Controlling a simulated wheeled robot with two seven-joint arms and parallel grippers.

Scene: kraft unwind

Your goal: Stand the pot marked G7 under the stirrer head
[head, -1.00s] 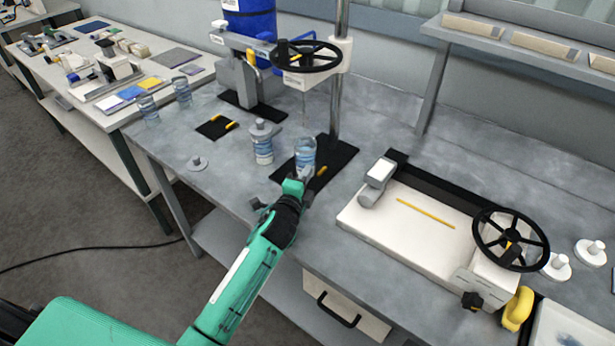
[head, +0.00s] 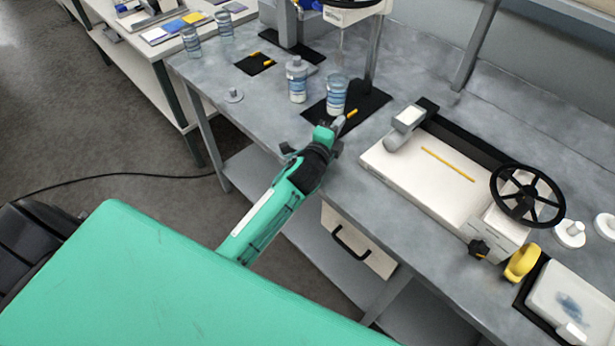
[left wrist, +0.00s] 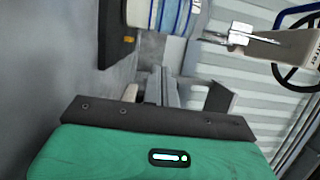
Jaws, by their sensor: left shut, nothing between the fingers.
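A clear pot with a blue and white label (head: 337,97) stands upright on the black mat (head: 372,104) beneath the stirrer's shaft; it also shows, cut off, at the top of the left wrist view (left wrist: 165,14). Its marking is not readable. The stirrer head (head: 342,12) is cut by the top edge of the head view. A second pot, with a grey lid (head: 297,82), stands left of the mat. My left gripper (head: 338,126) is shut and empty, just in front of the first pot and low over the bench. My right gripper is not in view.
A white machine with a black handwheel (head: 527,197) fills the bench to the right. Two clear pots (head: 191,42) stand at the left end. A loose lid (head: 233,95) and a small black mat (head: 255,64) lie left of the lidded pot. The bench's front left is clear.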

